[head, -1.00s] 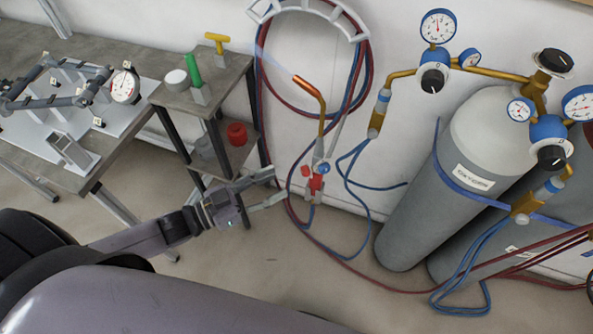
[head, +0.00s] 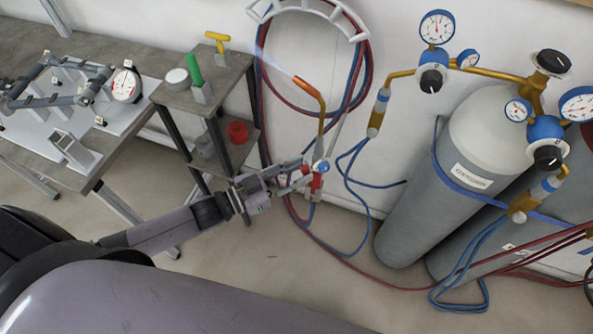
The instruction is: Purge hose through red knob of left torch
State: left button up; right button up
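The torch (head: 322,124) hangs upright by the wall, with a copper-coloured bent tip and a faint bluish flame at its end. Its red knob (head: 305,169) shows as a small red patch on the left of the torch body, partly covered by my fingers. A blue knob (head: 323,167) sits on the right side. My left gripper (head: 306,172) reaches in from the left, its fingers apart on either side of the red knob; whether they touch it I cannot tell. The red hose (head: 345,265) and blue hose (head: 368,225) run down from the torch. My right gripper is out of view.
Gas cylinders (head: 412,205) with gauges (head: 437,27) stand at the right. A small shelf stand (head: 232,80) with a green stick (head: 194,69) and a red pot (head: 238,132) stands close to my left gripper. A workbench (head: 55,160) is at the left.

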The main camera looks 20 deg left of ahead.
pick_arm(q)
grip_shut()
jog(key=shift+m, duration=0.3)
jog(key=m, duration=0.3)
jog(key=shift+m, duration=0.3)
jog(key=m+b, duration=0.1)
jog(key=m, duration=0.1)
jog(key=shift+f+m+h, duration=0.1)
jog(key=shift+m+h, duration=0.2)
jog(key=shift+m, duration=0.1)
jog(key=m+b, duration=0.1)
jog(key=m, duration=0.3)
jog(key=shift+f, duration=0.1)
jog(key=shift+m+b, duration=0.5)
jog(key=shift+m, duration=1.2)
jog(key=shift+o, duration=1.7)
grip_release()
